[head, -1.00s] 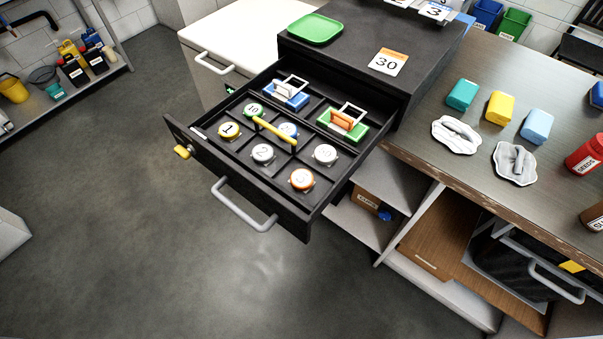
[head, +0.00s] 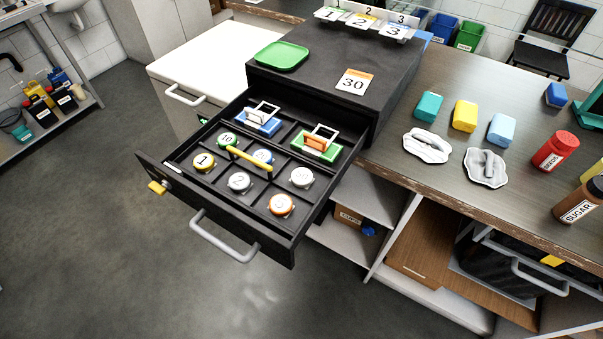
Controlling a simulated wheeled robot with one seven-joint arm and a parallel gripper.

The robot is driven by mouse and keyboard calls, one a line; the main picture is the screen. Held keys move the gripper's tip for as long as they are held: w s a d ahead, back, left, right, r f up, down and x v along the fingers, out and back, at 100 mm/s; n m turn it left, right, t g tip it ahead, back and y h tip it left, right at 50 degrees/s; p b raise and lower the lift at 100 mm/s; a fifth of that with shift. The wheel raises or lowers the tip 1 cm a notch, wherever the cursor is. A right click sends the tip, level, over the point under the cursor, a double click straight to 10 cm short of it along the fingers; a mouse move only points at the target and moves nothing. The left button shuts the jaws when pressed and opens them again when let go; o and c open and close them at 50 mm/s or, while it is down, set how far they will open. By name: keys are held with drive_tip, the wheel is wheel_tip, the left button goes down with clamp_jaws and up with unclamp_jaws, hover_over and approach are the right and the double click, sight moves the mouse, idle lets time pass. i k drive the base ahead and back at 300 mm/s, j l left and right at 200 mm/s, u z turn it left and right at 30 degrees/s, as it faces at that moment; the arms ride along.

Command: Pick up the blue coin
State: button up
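The blue coin (head: 262,157) lies in a middle compartment of the open black drawer (head: 284,246). A yellow bar (head: 250,159) crosses in front of it and hides part of it. Around it lie a green coin (head: 227,140) marked 10, a yellow coin (head: 203,162) marked 1, a silver coin (head: 239,182) marked 2, another silver coin (head: 301,177) and an orange coin (head: 281,205). My gripper is not in view.
Blue (head: 258,122) and green (head: 316,149) banknote stacks under raised clips sit at the drawer's back. A green tray (head: 281,55) and a 30 card (head: 353,82) lie on the black register top. The counter (head: 400,170) at right holds coloured blocks, gloves and bottles. Floor in front is clear.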

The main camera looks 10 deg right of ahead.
sight(264, 156)
drive_tip(key=i+l+u, duration=0.1)
drive_tip(key=u, duration=0.25)
drive_tip(key=i+l+u, duration=0.1)
drive_tip(key=u, duration=0.25)
drive_tip(key=i+l+u, duration=0.1)
drive_tip(key=u, duration=0.25)
